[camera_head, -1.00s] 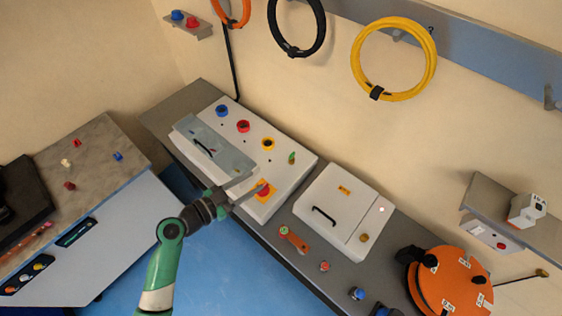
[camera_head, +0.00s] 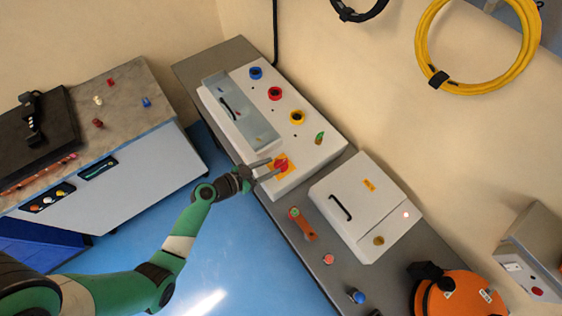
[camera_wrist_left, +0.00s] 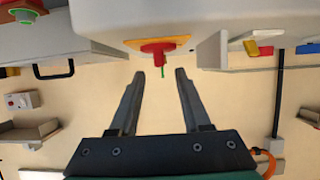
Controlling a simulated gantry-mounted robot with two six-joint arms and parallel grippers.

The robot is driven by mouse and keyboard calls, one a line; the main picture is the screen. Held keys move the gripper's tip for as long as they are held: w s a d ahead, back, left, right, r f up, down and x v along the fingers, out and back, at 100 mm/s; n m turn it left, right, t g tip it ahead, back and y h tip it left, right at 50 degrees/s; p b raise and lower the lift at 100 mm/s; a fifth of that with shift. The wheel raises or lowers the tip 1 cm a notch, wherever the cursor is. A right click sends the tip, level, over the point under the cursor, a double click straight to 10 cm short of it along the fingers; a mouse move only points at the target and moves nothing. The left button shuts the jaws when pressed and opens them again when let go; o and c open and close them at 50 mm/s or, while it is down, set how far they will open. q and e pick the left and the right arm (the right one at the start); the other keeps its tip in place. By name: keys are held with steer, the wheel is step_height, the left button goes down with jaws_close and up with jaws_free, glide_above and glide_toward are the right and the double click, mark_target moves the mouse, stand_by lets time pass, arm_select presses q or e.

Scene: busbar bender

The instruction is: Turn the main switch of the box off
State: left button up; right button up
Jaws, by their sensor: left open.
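The box (camera_head: 312,115) is a light grey housing on the long bench, with blue, red and yellow round fittings and a green one along its top. The main switch (camera_head: 282,166) is a red knob on a yellow plate at the box's near end. It also shows in the left wrist view (camera_wrist_left: 153,49), straight ahead of the fingers. My left gripper (camera_head: 264,170) is open and close in front of the switch. In the left wrist view the two fingers (camera_wrist_left: 157,85) are apart with nothing between them, and the knob is just beyond their tips. My right gripper is not in view.
A second white box (camera_head: 362,205) with a black handle stands beside it on the bench. An orange lever (camera_head: 304,226) and several small buttons lie along the bench front. A side cabinet (camera_head: 130,175) is at the left. Blue floor (camera_head: 235,245) is free between them.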

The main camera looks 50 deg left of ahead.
mark_target(280, 163)
arm_select(q)
steer(key=x, duration=0.5)
steer(key=shift+w+b, duration=0.25)
steer(key=shift+b, duration=0.1)
jaws_close()
